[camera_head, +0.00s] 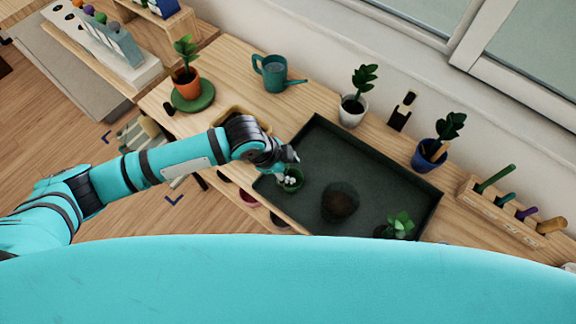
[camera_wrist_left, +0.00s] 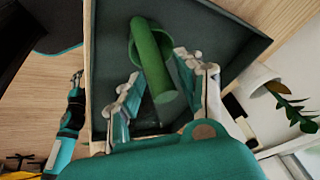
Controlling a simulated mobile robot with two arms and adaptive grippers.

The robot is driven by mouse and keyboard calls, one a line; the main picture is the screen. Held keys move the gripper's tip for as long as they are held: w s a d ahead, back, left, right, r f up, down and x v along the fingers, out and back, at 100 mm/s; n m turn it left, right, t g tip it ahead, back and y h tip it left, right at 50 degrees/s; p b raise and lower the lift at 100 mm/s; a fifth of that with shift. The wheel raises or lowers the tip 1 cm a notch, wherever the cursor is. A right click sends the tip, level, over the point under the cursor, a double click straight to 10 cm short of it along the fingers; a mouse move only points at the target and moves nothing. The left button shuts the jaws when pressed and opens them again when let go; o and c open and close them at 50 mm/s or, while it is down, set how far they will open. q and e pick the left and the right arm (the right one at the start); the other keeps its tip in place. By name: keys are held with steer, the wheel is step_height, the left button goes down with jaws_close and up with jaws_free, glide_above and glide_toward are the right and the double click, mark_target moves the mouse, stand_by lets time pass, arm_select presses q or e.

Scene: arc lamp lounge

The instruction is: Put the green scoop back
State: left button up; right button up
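The green scoop (camera_head: 291,182) is at the left end of the dark tray (camera_head: 395,180). In the left wrist view the green scoop (camera_wrist_left: 150,58) shows its round handle pointing up toward the camera, with its bowl partly hidden behind it. My left gripper (camera_head: 282,163) is over the scoop. In the left wrist view its two fingers (camera_wrist_left: 158,72) stand apart on either side of the handle, with gaps showing. A teal arm with a small grey tip, seemingly my right one (camera_wrist_left: 77,85), shows at the left of the wrist view; its fingers are too small to judge.
A dark soil mound (camera_head: 340,203) and a small plant (camera_head: 399,226) are in the tray. A white pot (camera_head: 353,112), blue pot (camera_head: 428,156) and watering can (camera_head: 272,74) stand behind it. A wooden rack (camera_head: 507,207) with several coloured handles is at right.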

arm_select(q)
steer(key=b+v, duration=0.1)
steer(key=v, duration=1.1)
steer(key=shift+r, duration=0.15)
